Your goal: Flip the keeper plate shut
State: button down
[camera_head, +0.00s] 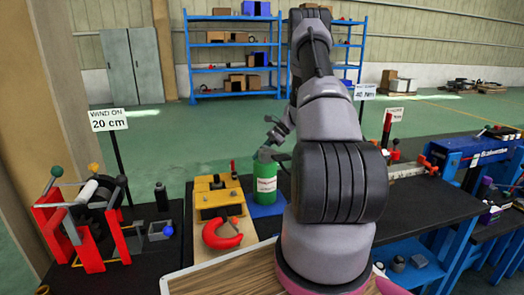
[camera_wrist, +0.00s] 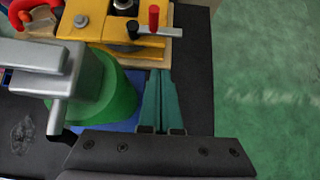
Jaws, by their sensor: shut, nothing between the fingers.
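The yellow fixture (camera_head: 218,196) stands on the bench left of the green bottle, with a red curved hook (camera_head: 222,234) in front. In the wrist view the yellow fixture (camera_wrist: 112,40) lies at the top, with a red peg (camera_wrist: 154,17) and a short grey metal bar (camera_wrist: 160,32) at its right end. I cannot tell for certain which part is the keeper plate. My gripper (camera_wrist: 161,73) is shut and empty; its teal fingers point at the fixture's edge, near the red peg. Whether they touch is unclear. In the head view my arm hides most of the gripper.
The green bottle (camera_head: 265,180) stands on a blue mat (camera_head: 262,209), close beside my gripper. A red-framed winch stand (camera_head: 88,240) is at left, with a "WIND ON 20 cm" sign (camera_head: 108,119). A blue vise (camera_head: 465,150) is at right. Green floor (camera_wrist: 268,95) is open beyond the bench.

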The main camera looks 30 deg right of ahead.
aim_at(233, 166)
jog(key=w+a+f, duration=0.1)
jog(key=a+f, duration=0.2)
jog(key=a, duration=0.4)
jog(key=shift+w, duration=0.2)
jog(key=shift+f, duration=0.1)
